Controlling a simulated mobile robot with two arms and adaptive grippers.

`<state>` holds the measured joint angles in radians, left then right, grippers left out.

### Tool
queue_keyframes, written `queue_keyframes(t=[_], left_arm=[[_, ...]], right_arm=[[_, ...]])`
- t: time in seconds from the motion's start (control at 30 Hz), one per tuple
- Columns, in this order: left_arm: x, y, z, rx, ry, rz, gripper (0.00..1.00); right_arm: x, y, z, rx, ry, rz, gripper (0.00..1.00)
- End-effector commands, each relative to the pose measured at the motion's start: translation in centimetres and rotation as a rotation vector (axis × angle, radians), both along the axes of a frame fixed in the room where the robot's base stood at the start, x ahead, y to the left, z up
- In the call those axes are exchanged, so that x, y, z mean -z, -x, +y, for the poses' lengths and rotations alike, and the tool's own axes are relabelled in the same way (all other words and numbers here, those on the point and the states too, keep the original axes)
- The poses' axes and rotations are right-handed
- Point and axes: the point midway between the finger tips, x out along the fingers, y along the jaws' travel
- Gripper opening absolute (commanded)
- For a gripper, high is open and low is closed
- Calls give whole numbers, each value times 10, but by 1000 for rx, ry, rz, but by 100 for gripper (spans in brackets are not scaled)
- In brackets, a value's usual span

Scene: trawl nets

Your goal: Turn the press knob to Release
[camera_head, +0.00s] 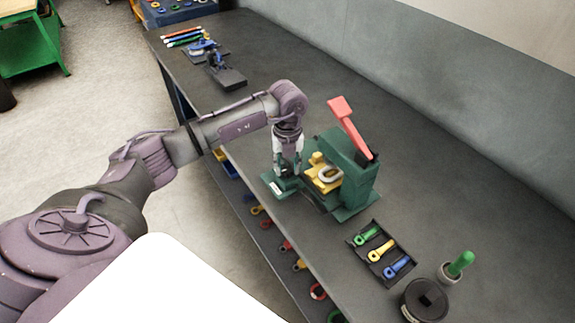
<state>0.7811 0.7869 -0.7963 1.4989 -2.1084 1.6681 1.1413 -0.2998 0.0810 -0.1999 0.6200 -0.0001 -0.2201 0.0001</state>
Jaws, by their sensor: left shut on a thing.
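The green press (358,184) stands on the dark bench, with a red lever (350,125) raised and tilted up to the left. A grey ring sits on a yellow part (318,162) at its front. My left gripper (288,170) points down at the left of the press, over a small green block (277,186) with a white label. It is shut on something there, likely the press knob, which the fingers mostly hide. The label is too small to read. My right gripper is not in view.
A black tray (352,238) holds green, yellow and blue tools right of the press. A green-handled tool (461,263) and a round black container (425,301) stand nearer the lower right.

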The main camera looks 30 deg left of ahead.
Motion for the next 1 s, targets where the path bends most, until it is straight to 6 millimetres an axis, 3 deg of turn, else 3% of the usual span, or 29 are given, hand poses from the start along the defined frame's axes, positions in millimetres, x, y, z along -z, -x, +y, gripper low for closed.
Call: queue_keyframes(t=[0.1, 0.13, 0.27, 0.67, 1.0], left_arm=[[-2, -1, 1, -3, -1, -6, 1], [-2, -1, 1, -3, -1, -6, 41], [-2, -1, 1, -2, 0, -4, 61], [-9, -1, 1, 0, 0, -4, 61], [-77, -1, 1, 0, 0, -6, 61]], right_arm=[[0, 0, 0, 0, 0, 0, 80], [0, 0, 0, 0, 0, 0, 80], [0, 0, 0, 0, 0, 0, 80], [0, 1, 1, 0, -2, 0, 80], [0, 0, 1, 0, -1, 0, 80]])
